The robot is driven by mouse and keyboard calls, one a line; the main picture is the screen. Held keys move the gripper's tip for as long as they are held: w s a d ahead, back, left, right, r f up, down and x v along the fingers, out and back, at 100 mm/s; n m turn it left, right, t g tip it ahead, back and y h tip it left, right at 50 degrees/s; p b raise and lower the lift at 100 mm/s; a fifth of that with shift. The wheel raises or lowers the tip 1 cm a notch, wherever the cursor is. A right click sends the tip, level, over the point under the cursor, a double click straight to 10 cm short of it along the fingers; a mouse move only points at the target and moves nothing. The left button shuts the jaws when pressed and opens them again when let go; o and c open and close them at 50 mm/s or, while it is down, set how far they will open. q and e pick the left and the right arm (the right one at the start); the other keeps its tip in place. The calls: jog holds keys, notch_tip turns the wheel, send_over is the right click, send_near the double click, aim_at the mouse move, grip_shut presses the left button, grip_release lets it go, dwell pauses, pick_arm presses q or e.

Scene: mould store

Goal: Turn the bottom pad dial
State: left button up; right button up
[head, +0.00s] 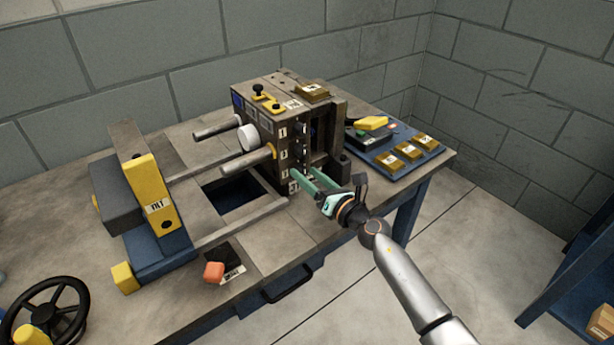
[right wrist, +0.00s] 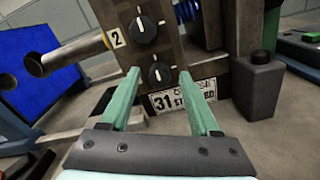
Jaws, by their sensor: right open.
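The bottom pad dial (right wrist: 159,74) is a black knob with a white mark, low on the brown machine block (right wrist: 165,55) in the right wrist view. Its mark looks near upright. My right gripper (head: 304,172) is open, with green fingers pointing at the block's lower front. In the right wrist view one fingertip shows on each side of the bottom dial; I cannot tell whether they touch it. Another black dial (right wrist: 145,28) sits above, beside a "2" label (right wrist: 117,38). In the head view the fingers hide much of the bottom dial's area. My left gripper is not in view.
A white plate marked 31 (right wrist: 175,101) is just below the bottom dial. A dark post (right wrist: 258,85) stands at the right. A blue tray with brass blocks (head: 387,160) lies on the bench's right. A yellow TILT part (head: 155,185) and a black handwheel (head: 45,310) are left.

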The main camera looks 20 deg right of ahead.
jog(key=shift+w+a, duration=0.2)
jog(key=shift+w, duration=0.15)
grip_shut()
dwell(0.4)
